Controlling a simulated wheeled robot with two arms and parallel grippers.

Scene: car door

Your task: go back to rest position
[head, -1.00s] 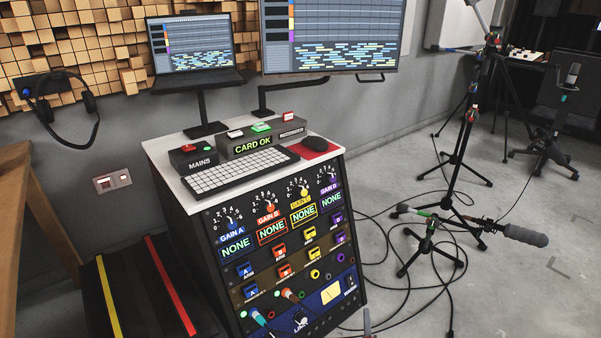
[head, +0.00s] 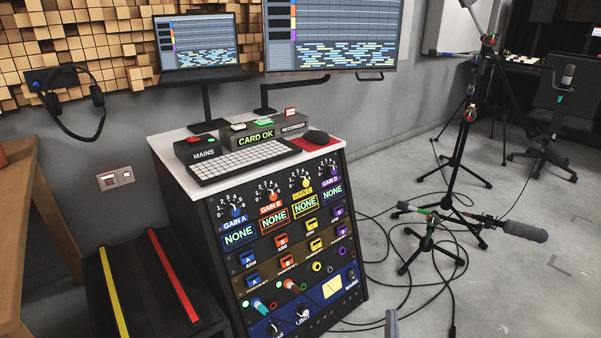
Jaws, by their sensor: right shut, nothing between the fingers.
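Only the tip of my right gripper (head: 391,323) shows, as a small grey shape at the bottom edge of the head view. It is just right of the lower front of the audio rack (head: 359,240), and its fingers are shut with nothing between them. Most of it is cut off by the frame. My left gripper is not in view.
The rack carries a keyboard (head: 240,161), a mouse (head: 318,137) and a MAINS box (head: 198,151). A microphone stand (head: 465,150) and a low stand with a grey microphone (head: 525,233) stand right. Black cables cross the floor. A striped black case (head: 150,285) sits left.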

